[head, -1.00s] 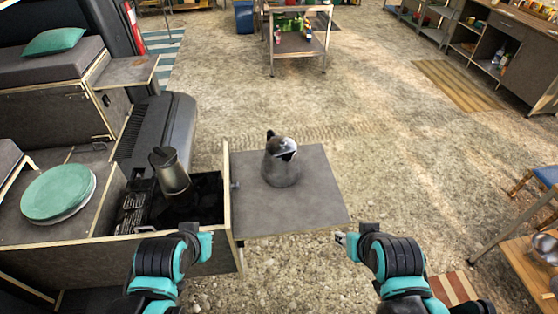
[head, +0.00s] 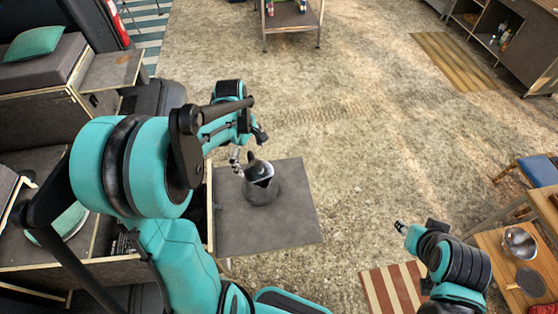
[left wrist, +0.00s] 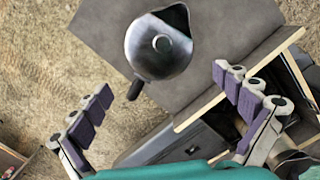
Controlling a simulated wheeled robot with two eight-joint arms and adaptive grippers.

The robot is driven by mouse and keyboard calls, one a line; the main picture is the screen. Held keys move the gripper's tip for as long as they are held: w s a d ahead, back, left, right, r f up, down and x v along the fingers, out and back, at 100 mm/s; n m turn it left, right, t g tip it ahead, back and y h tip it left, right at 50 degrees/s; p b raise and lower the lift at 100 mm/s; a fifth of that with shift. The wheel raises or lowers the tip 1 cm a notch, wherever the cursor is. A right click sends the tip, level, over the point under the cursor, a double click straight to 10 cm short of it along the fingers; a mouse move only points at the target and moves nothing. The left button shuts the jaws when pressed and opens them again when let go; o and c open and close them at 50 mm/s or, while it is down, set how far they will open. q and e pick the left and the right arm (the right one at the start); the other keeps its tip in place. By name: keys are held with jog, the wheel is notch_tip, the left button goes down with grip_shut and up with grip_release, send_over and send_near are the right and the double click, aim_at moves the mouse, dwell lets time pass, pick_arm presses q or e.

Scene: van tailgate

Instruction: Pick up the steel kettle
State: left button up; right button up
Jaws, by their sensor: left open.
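The steel kettle (head: 262,186) stands upright on a grey fold-out shelf (head: 270,228). In the left wrist view the kettle (left wrist: 158,48) shows from above, with its round lid knob and a dark handle pointing down-left. My left gripper (head: 249,150) is open and empty, just behind and above the kettle in the head view. In the left wrist view its fingers (left wrist: 163,84) are spread wide, with the kettle ahead between their lines and not held. My right gripper (head: 401,228) is at the right, away from the kettle; its jaws are too small to read.
My left arm hides most of the van drawer beside the shelf. Green plates (head: 68,222) show partly behind it. A wooden stand with a steel bowl (head: 519,241) and a blue stool (head: 538,170) are at the right.

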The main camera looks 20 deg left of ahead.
aim_at(252, 168)
pick_arm(q)
jog(key=shift+d+f, duration=0.1)
jog(key=shift+f, duration=0.2)
jog(key=f, duration=0.4)
jog(key=f+b, duration=0.1)
jog(key=f, duration=0.2)
jog(key=shift+s+d, duration=0.25)
jog(key=shift+d, duration=0.05)
jog(key=c, duration=1.7)
